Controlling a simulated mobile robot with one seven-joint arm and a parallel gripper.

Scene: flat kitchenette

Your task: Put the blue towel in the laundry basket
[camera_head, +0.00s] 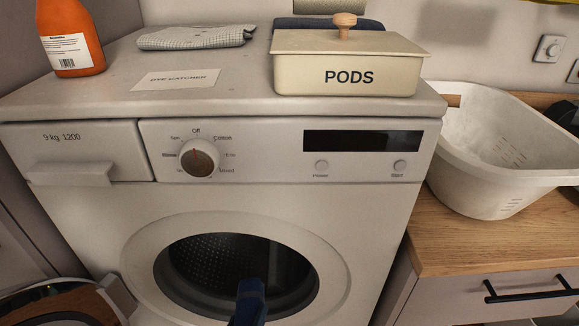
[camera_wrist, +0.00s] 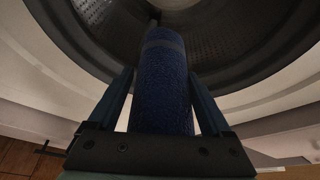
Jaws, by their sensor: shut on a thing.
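The blue towel (camera_wrist: 162,85) is a rolled, textured blue bundle between the two fingers of my gripper (camera_wrist: 160,78) in the wrist view. My gripper is shut on it. The far end of the towel points toward the open washing machine drum (camera_wrist: 115,22). In the head view, a blue shape that looks like the towel (camera_head: 249,300) shows at the bottom in front of the drum opening. I cannot tell whether its tip is inside the drum. The white laundry basket (camera_head: 495,180) stands on the wooden counter at right; its visible inside looks empty.
On the washing machine top (camera_head: 110,92) are a PODS box (camera_head: 345,65), an orange bottle (camera_head: 72,40), a folded grey cloth (camera_head: 195,38) and a paper card (camera_head: 177,80). A dark blue item (camera_head: 315,23) lies behind the box. The round door (camera_head: 70,305) is swung open at lower left.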

